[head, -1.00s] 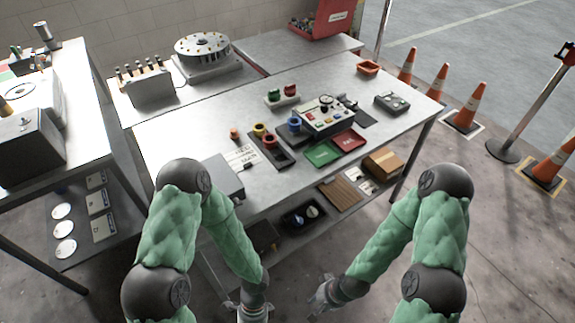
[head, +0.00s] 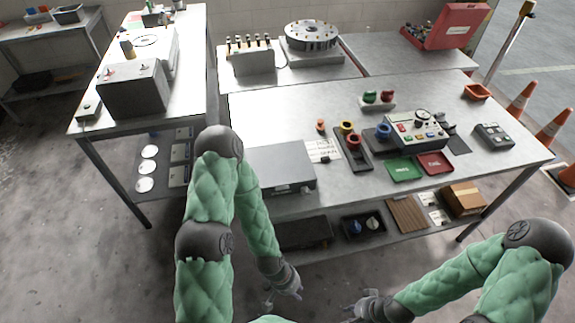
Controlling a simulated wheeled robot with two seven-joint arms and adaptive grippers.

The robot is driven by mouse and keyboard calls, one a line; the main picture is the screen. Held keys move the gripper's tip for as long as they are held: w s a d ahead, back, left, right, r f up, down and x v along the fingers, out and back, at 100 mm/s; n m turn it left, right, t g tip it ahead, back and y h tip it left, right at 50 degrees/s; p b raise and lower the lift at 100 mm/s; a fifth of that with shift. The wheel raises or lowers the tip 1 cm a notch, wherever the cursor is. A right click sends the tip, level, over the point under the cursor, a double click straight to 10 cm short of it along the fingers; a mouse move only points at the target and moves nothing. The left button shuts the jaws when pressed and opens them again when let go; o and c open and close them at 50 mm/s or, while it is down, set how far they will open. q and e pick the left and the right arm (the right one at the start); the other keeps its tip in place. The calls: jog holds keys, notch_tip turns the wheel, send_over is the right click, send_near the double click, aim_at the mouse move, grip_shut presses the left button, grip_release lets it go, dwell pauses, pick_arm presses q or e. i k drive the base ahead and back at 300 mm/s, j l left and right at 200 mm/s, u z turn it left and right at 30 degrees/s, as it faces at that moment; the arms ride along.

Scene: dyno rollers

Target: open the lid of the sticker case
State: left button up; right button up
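A flat grey box (head: 281,168) with a small dark latch on its front face sits at the front left of the middle workbench (head: 258,112). Its lid is shut. It looks like the sticker case, but I read no label that settles this. My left gripper (head: 284,294) is below and in front of the bench, apart from the box, with its fingers apart and empty. My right gripper (head: 356,305) is lower right of it, also spread and empty, near the bottom of the view.
A control box (head: 415,130), ring stands (head: 352,150), a green tray (head: 404,168) and a red tray (head: 435,163) stand right of the grey box. An open red case (head: 460,25) is at the back. A lower shelf holds bins. Another bench (head: 95,120) stands left; cones are at right.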

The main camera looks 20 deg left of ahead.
aim_at(279, 167)
jog(key=l+u, duration=0.1)
jog(key=u, duration=0.3)
jog(key=l+u, duration=0.1)
jog(key=u, duration=0.3)
jog(key=k+l+u, duration=0.1)
jog(key=u, duration=0.65)
jog(key=k+l+u, duration=0.1)
jog(key=k, duration=0.1)
